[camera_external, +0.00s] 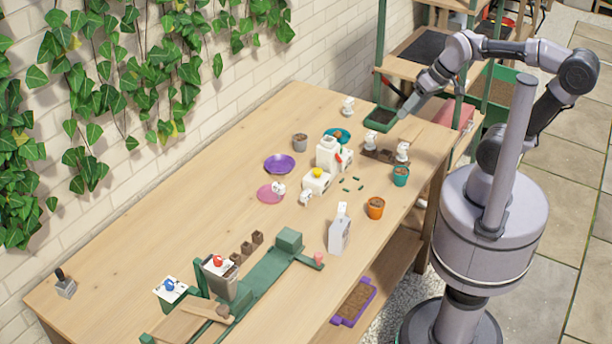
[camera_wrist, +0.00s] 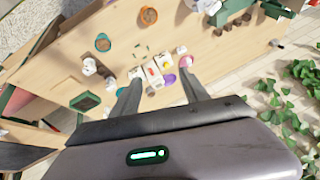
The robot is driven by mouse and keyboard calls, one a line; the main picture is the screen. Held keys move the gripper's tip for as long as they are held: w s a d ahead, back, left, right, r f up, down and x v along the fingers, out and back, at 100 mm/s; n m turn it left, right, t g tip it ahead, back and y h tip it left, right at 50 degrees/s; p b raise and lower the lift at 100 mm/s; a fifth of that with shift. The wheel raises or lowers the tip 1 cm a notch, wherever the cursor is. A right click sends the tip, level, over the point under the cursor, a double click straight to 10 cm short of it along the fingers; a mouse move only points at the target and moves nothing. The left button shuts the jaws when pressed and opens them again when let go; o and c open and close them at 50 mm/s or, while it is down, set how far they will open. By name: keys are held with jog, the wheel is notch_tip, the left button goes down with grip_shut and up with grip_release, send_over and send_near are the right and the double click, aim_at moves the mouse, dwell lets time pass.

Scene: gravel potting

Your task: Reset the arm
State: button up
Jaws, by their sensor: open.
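My gripper (camera_external: 404,110) hangs in the air over the back right end of the wooden table (camera_external: 130,240), close to a dark green tray (camera_external: 370,122) in the picture. In the wrist view my gripper (camera_wrist: 162,84) shows two dark fingers spread apart with nothing held between them. My arm is raised and bent, reaching left from its base beside the table. The height of the fingertips above the table is hard to tell.
White containers (camera_external: 328,152), a purple saucer (camera_external: 279,164), a teal pot (camera_external: 400,176) and an orange pot (camera_external: 375,208) stand on the table. A green fixture (camera_external: 262,282) lies at the near end. Shelving stands behind my arm. The table's left part is mostly clear.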

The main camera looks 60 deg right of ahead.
jog(key=s+f+m, duration=0.2)
jog(key=s+f, duration=0.1)
jog(key=shift+s+a, duration=0.3)
jog(key=shift+a, duration=0.1)
dwell(0.9)
